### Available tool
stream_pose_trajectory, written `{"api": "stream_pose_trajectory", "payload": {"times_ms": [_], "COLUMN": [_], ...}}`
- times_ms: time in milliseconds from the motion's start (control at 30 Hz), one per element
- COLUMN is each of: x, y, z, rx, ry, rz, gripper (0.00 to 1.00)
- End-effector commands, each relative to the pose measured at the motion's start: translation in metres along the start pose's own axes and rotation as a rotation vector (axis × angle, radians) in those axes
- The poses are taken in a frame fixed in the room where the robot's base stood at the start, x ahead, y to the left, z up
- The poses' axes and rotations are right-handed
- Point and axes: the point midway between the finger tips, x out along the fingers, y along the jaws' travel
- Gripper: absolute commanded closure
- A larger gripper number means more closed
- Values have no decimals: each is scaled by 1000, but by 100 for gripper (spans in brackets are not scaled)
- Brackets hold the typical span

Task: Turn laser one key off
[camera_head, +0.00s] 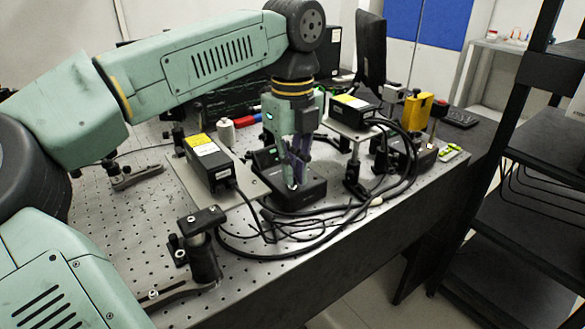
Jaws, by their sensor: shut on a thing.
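My gripper (295,180) points down at the middle of the bench, its fingertips at the top of a low black control box (312,192). Its jaws are shut on the small key at that box. The fingers hide most of the key, so I cannot tell which way it is turned. A black laser head (222,174) with a yellow label on top sits on a plate to the left of the box. A second laser head (353,111) with a yellow label stands on a raised plate behind and to the right. A second black control box (418,160) sits at the right.
Black cables (310,230) loop over the perforated bench (130,215) in front of the box. A post clamp (203,250) stands at the front left. A yellow block (417,110), a dark monitor (370,50) and a white cylinder (226,132) stand behind. A black shelf rack (525,205) is at the right.

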Motion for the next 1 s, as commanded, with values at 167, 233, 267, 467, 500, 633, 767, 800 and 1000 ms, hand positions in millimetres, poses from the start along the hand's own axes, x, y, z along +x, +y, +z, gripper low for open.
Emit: {"api": "stream_pose_trajectory", "payload": {"times_ms": [167,233,267,467,500,633,767,800,1000], "x": [0,0,0,0,0,0,0,0,0], "y": [0,0,0,0,0,0,0,0,0], "z": [0,0,0,0,0,0,0,0,0], "rx": [-12,-13,-13,-12,-12,-11,-10,-10,-10], "ry": [0,0,0,0,0,0,0,0,0], "rz": [-1,-1,-1,-1,-1,-1,0,0,0], "gripper": [100,100,100,94,91,82,74,74,74]}}
